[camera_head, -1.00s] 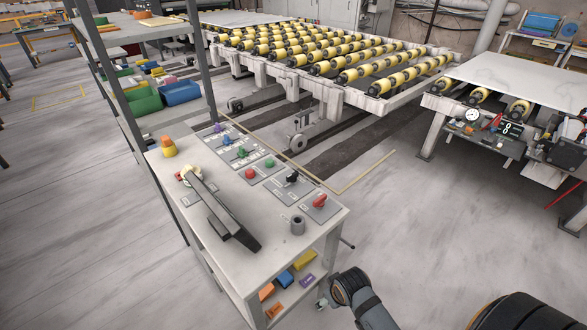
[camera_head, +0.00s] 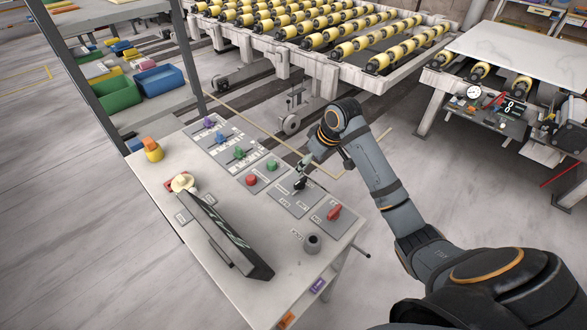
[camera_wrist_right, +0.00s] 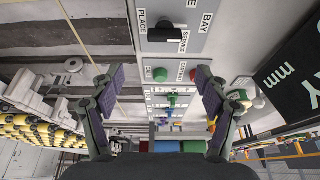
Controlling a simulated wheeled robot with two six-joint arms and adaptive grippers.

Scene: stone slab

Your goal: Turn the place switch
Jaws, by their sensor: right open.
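The place switch is a black rotary knob (camera_head: 300,184) on a grey plate on the white console. In the right wrist view the black knob (camera_wrist_right: 165,33) shows at the top, its bar lying across the picture, with labels PLACE, SERVICE and BAY around it. My right gripper (camera_head: 306,168) is just above and behind the knob in the head view. In the right wrist view the gripper (camera_wrist_right: 160,78) has its two fingers wide apart and nothing between the pads. I cannot tell whether it touches the knob. My left gripper is not in view.
A red knob (camera_head: 334,212), a red button (camera_head: 251,180) and a green button (camera_head: 272,164) sit close by on the console. A dark tilted display (camera_head: 225,232) stands at its front. The roller conveyor (camera_head: 330,45) lies behind.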

